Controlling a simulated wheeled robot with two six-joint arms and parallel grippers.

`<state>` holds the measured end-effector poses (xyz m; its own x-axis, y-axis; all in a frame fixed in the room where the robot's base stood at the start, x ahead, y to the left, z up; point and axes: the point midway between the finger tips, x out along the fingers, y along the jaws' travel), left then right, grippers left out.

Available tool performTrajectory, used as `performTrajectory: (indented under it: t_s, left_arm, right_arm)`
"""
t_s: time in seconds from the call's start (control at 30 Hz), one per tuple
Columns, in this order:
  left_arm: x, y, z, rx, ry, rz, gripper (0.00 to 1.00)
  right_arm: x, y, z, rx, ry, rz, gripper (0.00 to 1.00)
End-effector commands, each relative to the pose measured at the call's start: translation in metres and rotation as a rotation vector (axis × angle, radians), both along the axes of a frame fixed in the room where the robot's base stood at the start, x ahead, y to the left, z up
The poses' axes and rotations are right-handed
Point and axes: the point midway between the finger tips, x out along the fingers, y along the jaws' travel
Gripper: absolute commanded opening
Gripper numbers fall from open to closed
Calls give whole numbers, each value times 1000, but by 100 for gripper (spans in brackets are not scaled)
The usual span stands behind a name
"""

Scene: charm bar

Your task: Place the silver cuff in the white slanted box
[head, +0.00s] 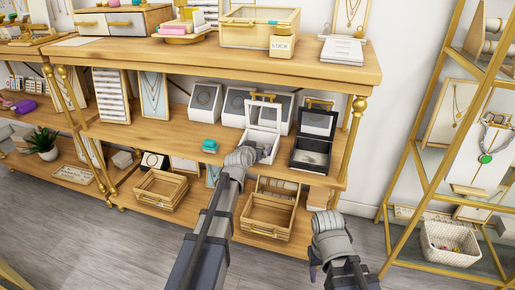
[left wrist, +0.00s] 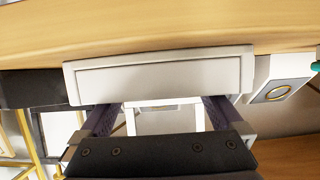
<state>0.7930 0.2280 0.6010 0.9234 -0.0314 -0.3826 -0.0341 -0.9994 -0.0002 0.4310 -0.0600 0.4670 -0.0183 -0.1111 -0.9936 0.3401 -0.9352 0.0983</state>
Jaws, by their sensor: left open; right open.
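I cannot make out the silver cuff for certain in either view. A white open box (head: 263,116) with its lid raised stands on the middle shelf, right of centre. White slanted display boxes (head: 236,104) stand beside and behind it. My left gripper (head: 262,150) is at the front of the open white box. In the left wrist view the open, spread fingers of my left gripper (left wrist: 160,108) are below a wide white box edge (left wrist: 160,78); contact is unclear. My right gripper (head: 328,224) is low in front of the shelf, its fingertips mostly hidden.
A black open box (head: 318,124) stands right of the white one. A teal box (head: 210,146) is to the left. Wooden crates (head: 161,189) sit on the lower shelf. The top shelf (head: 345,68) overhangs. A gold rack (head: 422,160) stands at the right.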

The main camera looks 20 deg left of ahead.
Motion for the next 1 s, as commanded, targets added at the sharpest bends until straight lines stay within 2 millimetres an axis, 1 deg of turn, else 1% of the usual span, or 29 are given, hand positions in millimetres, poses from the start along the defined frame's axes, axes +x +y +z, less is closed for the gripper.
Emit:
performTrajectory:
  t_s: [0.17,0.37,0.73,0.83,1.0]
  left_arm:
    - [0,0,6,0,0,0,100]
    - [-27,1,16,-1,0,2,100]
    - [-96,2,45,0,0,0,100]
    - [-107,3,49,-1,0,0,100]
    - [-112,4,49,0,0,0,100]
  right_arm:
    - [0,0,6,0,0,1,50]
    - [0,0,16,0,0,3,50]
    - [0,-1,45,-4,1,-2,50]
    - [0,-1,49,-4,0,-3,50]
    - [0,-1,50,-4,0,-3,50]
